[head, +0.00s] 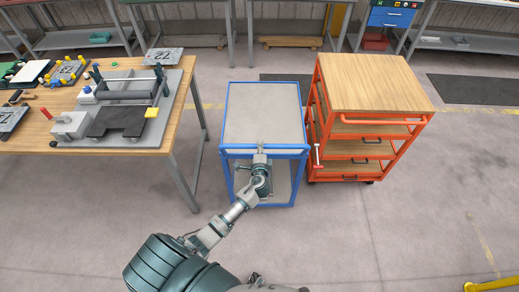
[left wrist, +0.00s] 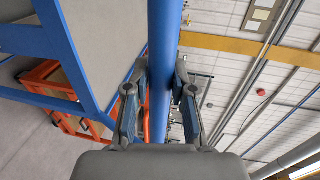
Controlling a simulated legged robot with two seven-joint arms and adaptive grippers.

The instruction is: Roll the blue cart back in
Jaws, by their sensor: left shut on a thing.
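The blue cart (head: 262,115) stands between the wooden workbench and the orange cart, with a bare grey top and a lower shelf. Its blue handle bar (head: 238,147) runs along the near side. My left gripper (head: 262,152) is at the middle of this near side, shut on the bar. In the left wrist view the two fingers of my left gripper (left wrist: 160,88) lie on either side of the blue bar (left wrist: 161,35). The part of the lower shelf behind my arm is hidden. My right gripper is in neither view.
The orange cart (head: 375,85) with a wooden top stands close on the right, with a small gap. The wooden workbench (head: 178,105) with a grey fixture stands on the left. Benches line the back. The floor (head: 345,230) in front is clear.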

